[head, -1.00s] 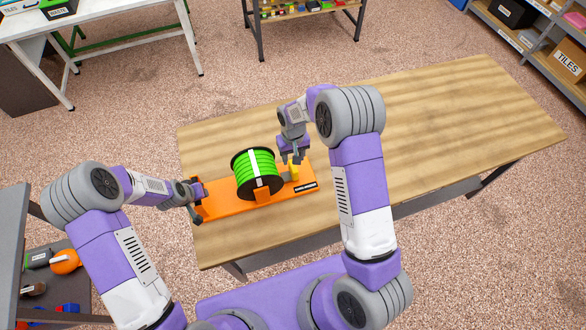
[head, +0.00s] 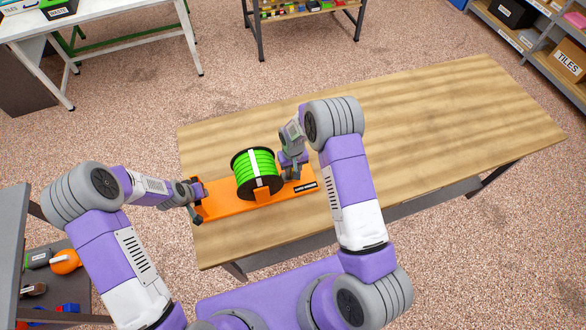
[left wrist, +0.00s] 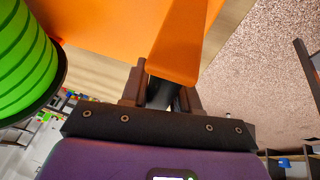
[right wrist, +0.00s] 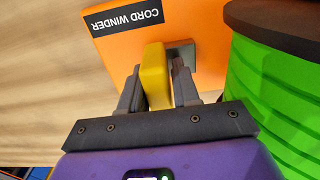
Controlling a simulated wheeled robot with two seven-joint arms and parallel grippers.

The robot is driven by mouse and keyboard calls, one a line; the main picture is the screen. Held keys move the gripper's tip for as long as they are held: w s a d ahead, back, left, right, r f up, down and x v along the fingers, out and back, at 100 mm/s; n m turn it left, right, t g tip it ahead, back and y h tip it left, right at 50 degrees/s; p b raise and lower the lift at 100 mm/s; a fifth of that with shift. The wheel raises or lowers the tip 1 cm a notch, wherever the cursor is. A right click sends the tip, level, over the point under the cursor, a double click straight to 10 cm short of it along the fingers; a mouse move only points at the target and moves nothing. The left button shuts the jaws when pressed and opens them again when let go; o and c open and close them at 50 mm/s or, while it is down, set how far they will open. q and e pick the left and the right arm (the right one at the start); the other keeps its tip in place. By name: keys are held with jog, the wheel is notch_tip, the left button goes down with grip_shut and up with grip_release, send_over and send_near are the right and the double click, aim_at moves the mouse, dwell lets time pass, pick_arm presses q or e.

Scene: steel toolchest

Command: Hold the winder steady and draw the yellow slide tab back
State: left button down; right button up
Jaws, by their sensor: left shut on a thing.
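The cord winder is an orange base (head: 233,208) on the wooden table, with a spool of green cord (head: 255,170) standing on it between black flanges. My left gripper (head: 199,191) is at the winder's left end, shut on a dark grip below the orange end plate (left wrist: 180,45). Its fingertips are partly hidden there. The yellow slide tab (right wrist: 155,75) stands on the base beside the "CORD WINDER" label, right of the spool in the head view. My right gripper (right wrist: 158,90) is open, with its fingers on both sides of the tab. In the head view it hides the tab.
The wooden table (head: 440,120) is clear to the right of and behind the winder. The green spool (right wrist: 270,100) stands close beside my right gripper in the right wrist view. The table's front edge runs just in front of the winder.

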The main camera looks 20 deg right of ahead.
grip_shut()
jog(key=shift+d, duration=2.2)
jog(key=shift+o, duration=2.1)
grip_release()
notch_tip(320, 180, up, 12)
jog(key=shift+s+d, duration=0.1)
